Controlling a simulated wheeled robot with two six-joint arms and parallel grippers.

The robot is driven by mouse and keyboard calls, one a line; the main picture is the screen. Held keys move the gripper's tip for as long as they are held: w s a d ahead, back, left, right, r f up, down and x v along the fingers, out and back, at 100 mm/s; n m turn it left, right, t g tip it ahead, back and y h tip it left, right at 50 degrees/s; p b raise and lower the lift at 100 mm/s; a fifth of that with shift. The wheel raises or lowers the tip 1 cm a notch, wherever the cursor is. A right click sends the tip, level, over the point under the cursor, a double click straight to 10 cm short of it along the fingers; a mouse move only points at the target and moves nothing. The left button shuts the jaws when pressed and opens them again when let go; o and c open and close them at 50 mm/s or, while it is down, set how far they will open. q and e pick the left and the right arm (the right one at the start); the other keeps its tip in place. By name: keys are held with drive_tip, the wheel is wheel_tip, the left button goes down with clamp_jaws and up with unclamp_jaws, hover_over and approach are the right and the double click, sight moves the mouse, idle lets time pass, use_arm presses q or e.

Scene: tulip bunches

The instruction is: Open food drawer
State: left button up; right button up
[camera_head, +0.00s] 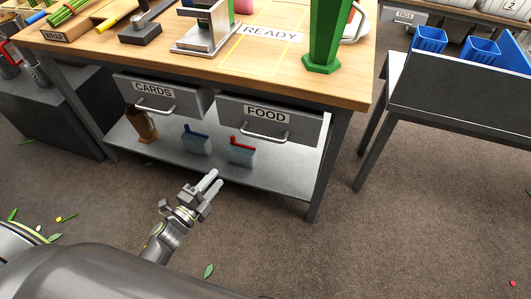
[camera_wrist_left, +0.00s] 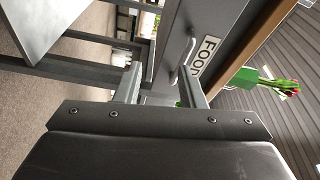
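The grey food drawer (camera_head: 300,123), labelled FOOD, sits under the wooden tabletop and looks closed, with a silver bar handle (camera_head: 265,139) across its front. My left gripper (camera_head: 213,179) is in front of and below this drawer, lower left of the handle, and apart from it. In the left wrist view the gripper (camera_wrist_left: 159,70) has its two fingers spread with nothing between them. That view also shows the drawer (camera_wrist_left: 222,32) turned on its side, with the handle (camera_wrist_left: 182,61) beyond the fingers. My right gripper is not in view.
The closed cards drawer (camera_head: 196,103) is to the left. A lower shelf (camera_head: 272,178) holds small tubs (camera_head: 241,154) and a brown jug (camera_head: 142,125). A table leg (camera_head: 327,175) stands right of the drawer. A grey side table (camera_head: 440,92) is farther right.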

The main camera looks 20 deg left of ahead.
use_arm(q)
drive_tip(key=d+r+m+h+b, duration=0.2)
drive_tip(key=d+r+m+h, duration=0.1)
drive_tip(key=r+m, duration=0.1)
drive_tip(key=p, duration=0.1)
approach(262, 135)
drive_tip(key=shift+t, duration=0.3)
drive_tip(key=x, duration=0.3)
drive_tip(key=f+x, duration=0.1)
drive_tip(key=x, duration=0.5)
drive_tip(key=shift+w+d+f, duration=0.15)
drive_tip(key=shift+w+d, duration=0.05)
drive_tip(key=shift+w, duration=0.05)
drive_tip(key=shift+w+d, duration=0.15)
drive_tip(key=shift+w, duration=0.15)
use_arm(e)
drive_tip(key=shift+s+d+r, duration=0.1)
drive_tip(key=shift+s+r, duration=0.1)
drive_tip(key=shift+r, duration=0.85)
use_arm(q)
drive_tip(key=shift+c, duration=0.2)
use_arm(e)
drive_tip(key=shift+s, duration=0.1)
use_arm(q)
clamp_jaws()
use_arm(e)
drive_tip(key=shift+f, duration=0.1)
